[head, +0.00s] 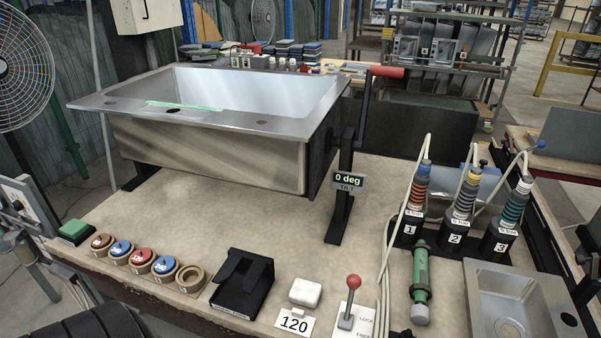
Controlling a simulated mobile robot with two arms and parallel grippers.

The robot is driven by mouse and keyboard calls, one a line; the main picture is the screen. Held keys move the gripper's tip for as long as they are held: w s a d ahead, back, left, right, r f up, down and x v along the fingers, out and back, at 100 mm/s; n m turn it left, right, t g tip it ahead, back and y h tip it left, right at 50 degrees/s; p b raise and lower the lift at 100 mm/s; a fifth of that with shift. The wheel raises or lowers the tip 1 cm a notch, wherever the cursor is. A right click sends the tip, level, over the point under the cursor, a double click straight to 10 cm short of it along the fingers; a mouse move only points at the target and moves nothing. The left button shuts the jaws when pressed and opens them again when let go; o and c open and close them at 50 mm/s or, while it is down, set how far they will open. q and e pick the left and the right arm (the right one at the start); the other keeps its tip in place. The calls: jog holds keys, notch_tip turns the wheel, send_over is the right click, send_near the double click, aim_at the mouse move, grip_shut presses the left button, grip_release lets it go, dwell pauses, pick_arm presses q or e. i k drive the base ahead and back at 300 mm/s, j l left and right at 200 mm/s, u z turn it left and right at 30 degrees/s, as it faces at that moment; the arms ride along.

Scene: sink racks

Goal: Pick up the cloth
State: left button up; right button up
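A small white block-like thing (305,292) with rounded edges lies flat on the near part of the bench. It looks like a folded cloth or pad, but I cannot tell which. It lies just behind a white card (294,322) marked 120, between a black holder and a red-knobbed lever. Nothing covers it and nothing touches it from above. No other cloth shows clearly. Neither of my grippers can be made out in the head view.
A steel sink (215,150) on a tilt stand reading 0 deg fills the back. Around the white thing stand the black holder (243,284), red-knobbed lever (350,303) and green-handled tool (420,285). A steel tray (530,310) lies right.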

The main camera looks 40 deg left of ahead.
aim_at(303, 292)
jog(key=u, duration=1.2)
